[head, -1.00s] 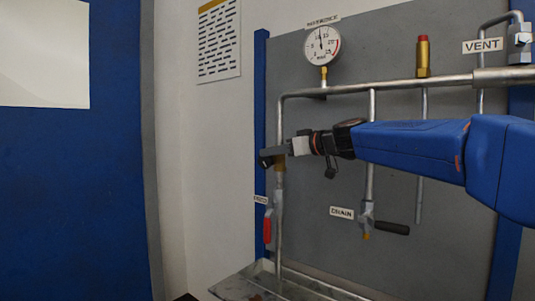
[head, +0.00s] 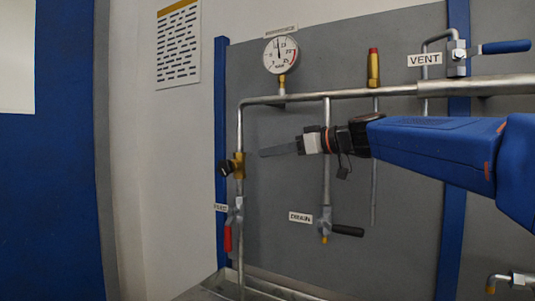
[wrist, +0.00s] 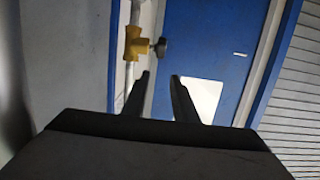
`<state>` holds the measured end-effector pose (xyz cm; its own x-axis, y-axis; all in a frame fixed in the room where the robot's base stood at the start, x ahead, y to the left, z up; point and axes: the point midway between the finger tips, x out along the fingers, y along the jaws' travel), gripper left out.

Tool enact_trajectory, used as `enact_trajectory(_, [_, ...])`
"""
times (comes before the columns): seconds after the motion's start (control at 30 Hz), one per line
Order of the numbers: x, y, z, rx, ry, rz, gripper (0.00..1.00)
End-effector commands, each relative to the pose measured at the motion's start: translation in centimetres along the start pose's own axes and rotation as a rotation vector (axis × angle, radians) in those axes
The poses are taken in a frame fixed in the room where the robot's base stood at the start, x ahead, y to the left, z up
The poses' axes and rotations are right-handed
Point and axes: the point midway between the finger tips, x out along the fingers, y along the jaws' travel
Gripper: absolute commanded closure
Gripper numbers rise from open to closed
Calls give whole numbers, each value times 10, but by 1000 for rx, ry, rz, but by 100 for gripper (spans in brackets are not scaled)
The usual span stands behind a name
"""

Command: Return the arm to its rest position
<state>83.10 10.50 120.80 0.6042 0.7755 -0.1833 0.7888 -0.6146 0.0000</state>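My blue arm (head: 430,140) reaches in from the right across the grey panel. My gripper (head: 264,152) points left, in front of the panel, a little right of a brass valve with a dark round knob (head: 230,167). In the wrist view the two dark fingers of my gripper (wrist: 160,80) stand apart with nothing between them. The brass valve (wrist: 135,44) and its dark knob also show there, beyond the left finger. My gripper appears clear of the valve.
A pressure gauge (head: 281,55) and a brass relief valve (head: 374,68) stand above on the horizontal pipe (head: 330,94). The drain valve (head: 325,220) is below my arm, the red-handled valve (head: 228,236) lower left. The blue-handled vent valve (head: 500,47) is upper right.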

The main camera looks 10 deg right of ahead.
Motion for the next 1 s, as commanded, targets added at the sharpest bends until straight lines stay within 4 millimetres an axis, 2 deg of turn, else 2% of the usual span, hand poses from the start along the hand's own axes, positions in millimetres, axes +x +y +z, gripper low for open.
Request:
enact_trajectory(0.33, [-1,-1,3,4,-7,1,74])
enact_trajectory(0.47, [-7,-12,25,40,-58,10,74])
enact_trajectory(0.57, [-19,-28,62,96,-142,29,74])
enact_trajectory(0.67, [-36,-47,110,170,-249,65,74])
enact_trajectory(1.0, [-113,-104,279,394,-580,264,74])
